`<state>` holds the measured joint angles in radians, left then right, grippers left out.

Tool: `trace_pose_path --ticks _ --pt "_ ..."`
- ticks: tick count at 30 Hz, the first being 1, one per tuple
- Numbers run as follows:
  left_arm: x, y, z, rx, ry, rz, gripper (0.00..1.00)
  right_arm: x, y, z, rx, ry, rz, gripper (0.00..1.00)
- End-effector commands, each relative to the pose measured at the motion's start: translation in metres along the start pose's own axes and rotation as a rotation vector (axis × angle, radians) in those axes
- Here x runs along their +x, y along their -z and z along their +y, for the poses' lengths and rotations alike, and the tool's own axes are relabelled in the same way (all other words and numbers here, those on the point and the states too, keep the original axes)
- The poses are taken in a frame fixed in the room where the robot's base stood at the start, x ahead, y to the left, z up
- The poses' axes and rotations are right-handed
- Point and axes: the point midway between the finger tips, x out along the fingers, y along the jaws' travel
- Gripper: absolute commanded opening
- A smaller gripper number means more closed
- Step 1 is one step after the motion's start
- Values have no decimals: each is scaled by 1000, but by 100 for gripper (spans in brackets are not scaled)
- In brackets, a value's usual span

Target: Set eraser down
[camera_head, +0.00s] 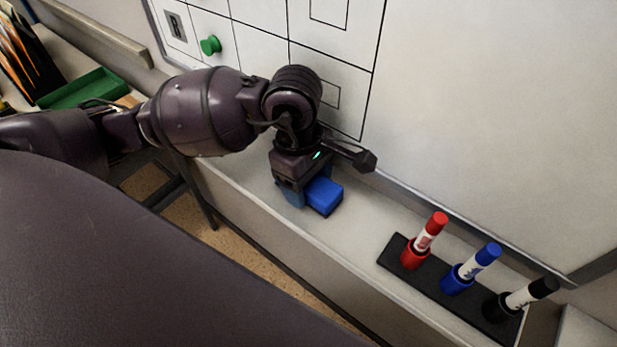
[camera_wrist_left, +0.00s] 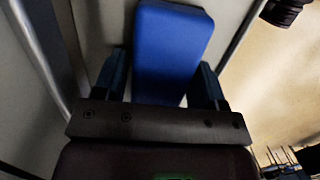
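The blue eraser (camera_head: 324,196) lies on the light ledge (camera_head: 355,222) below the whiteboard. My left gripper (camera_head: 304,192) is over its left end, pointing down. In the left wrist view the eraser (camera_wrist_left: 172,50) lies between the two fingers of the left gripper (camera_wrist_left: 161,82), turned slightly relative to them. A narrow gap shows beside the left finger, so the gripper looks open around the eraser. The right finger is very close to the eraser's edge. My right gripper is not in view.
A black holder (camera_head: 440,291) with red (camera_head: 431,232), blue (camera_head: 480,262) and black (camera_head: 532,293) markers stands on the ledge to the right. The whiteboard (camera_head: 480,110) rises behind, with a green magnet (camera_head: 210,45). A green tray (camera_head: 85,88) is at the far left. Bare ledge separates eraser and holder.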

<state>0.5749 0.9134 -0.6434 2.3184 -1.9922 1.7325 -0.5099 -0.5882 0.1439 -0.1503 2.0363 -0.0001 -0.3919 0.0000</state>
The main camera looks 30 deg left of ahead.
Motion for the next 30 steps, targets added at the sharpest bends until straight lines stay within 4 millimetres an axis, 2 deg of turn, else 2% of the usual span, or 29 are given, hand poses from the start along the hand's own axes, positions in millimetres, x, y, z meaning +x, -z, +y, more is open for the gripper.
trace_pose_path --ticks 3,14,17,30 --pt "0 0 0 0 -1 0 78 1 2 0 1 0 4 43" --pt "-7 -1 0 0 -3 0 78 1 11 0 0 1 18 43" --pt "-19 0 1 0 -5 1 78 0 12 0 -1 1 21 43" --pt "-100 0 1 0 -5 1 78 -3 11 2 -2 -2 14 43"
